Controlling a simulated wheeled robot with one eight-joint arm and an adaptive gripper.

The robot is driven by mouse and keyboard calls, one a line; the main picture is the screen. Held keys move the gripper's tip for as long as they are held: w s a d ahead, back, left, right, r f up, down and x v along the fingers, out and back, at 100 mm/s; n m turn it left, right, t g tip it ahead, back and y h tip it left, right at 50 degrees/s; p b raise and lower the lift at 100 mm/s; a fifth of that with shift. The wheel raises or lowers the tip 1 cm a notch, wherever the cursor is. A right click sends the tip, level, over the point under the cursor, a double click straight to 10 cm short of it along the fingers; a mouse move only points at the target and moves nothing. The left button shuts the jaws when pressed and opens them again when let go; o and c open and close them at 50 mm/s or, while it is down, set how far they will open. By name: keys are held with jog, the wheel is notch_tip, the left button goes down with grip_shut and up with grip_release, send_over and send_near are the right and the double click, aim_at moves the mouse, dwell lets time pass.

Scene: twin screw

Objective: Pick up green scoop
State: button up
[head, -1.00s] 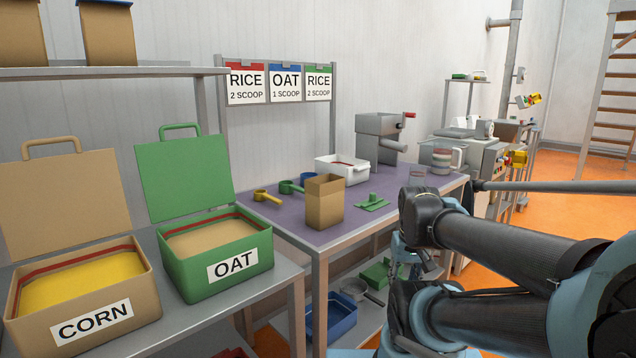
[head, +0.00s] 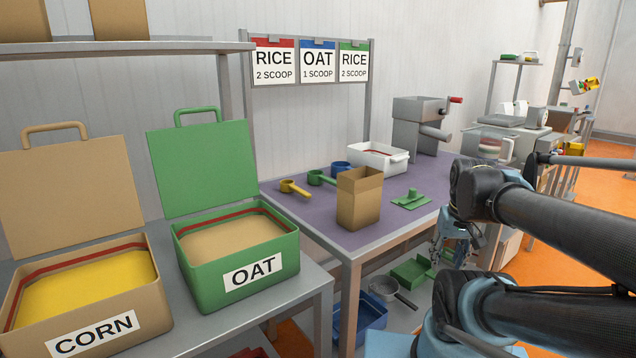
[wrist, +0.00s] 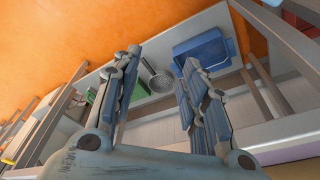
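The green scoop (head: 320,178) lies on the purple-topped table between the yellow scoop (head: 294,188) and a blue scoop (head: 341,169). Part of it is hidden behind the brown paper bag (head: 359,200). My gripper (wrist: 158,95) is open and empty in the wrist view, its two fingers wide apart. In the head view it hangs low past the table's right front side, partly hidden by my arm. It is well away from the green scoop, which does not show in the wrist view.
A green flat tool (head: 411,199) and a white bin (head: 378,159) are on the table. The green OAT box (head: 215,275) and the CORN box (head: 70,325) stand at left. A blue tray (wrist: 205,52) and a sieve (wrist: 157,80) are on the lower shelf.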

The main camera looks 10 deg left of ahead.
jog(key=w+a+r+n, duration=0.3)
jog(key=w+a+r, duration=0.3)
jog(key=w+r, duration=0.3)
notch_tip(320, 180, up, 13)
jog(key=n+y, duration=0.3)
jog(key=n, duration=0.3)
send_over(330, 179)
jog(key=s+d, duration=0.4)
jog(key=d, duration=0.1)
jog(key=x, duration=1.1)
jog(key=shift+w+a, duration=0.3)
jog(key=shift+w, duration=0.1)
jog(key=shift+t, duration=0.3)
jog(key=shift+x, duration=2.6)
jog(key=shift+a, duration=0.15)
grip_shut()
